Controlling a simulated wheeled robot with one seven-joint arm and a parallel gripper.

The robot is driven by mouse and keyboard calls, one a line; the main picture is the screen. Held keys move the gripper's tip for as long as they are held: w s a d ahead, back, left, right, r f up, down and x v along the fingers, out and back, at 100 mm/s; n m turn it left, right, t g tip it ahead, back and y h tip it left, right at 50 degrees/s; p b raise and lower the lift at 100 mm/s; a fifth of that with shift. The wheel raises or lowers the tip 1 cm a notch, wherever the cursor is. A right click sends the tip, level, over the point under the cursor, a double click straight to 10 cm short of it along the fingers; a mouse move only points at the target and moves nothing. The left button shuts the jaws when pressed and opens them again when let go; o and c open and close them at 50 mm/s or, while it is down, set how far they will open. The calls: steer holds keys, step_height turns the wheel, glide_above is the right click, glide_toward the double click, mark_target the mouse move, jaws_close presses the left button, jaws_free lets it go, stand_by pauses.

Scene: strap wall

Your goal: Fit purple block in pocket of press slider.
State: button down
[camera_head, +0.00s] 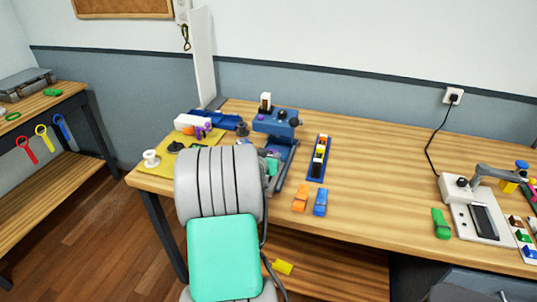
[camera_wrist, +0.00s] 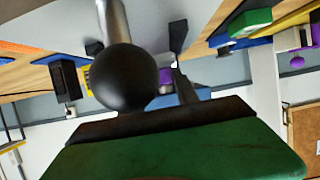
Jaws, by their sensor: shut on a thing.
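The blue press (camera_head: 276,124) stands on the bench in the head view, with its slider rail (camera_head: 285,167) running toward the front. My gripper (camera_head: 271,160) is low beside the rail, partly hidden by my arm. In the wrist view, which looks upside down, my gripper (camera_wrist: 165,62) is shut on the purple block (camera_wrist: 165,76); only a small purple patch shows. A black ball knob (camera_wrist: 125,77) on a metal rod stands very close and hides one finger and part of the block. The slider's pocket cannot be made out.
A yellow mat (camera_head: 156,166) with small parts lies left of the press. A blue strip (camera_head: 317,168) of coloured pieces lies to its right, with an orange block (camera_head: 300,198) and a blue block (camera_head: 320,202) in front. The bench middle is clear. The ball knob crowds my gripper.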

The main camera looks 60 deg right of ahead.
steer(key=shift+f+b, duration=0.15)
steer(key=shift+b, duration=0.3)
steer(key=shift+f+b, duration=0.3)
steer(key=shift+b, duration=0.1)
steer(key=c, duration=0.9)
jaws_free()
steer(key=shift+r, duration=0.1)
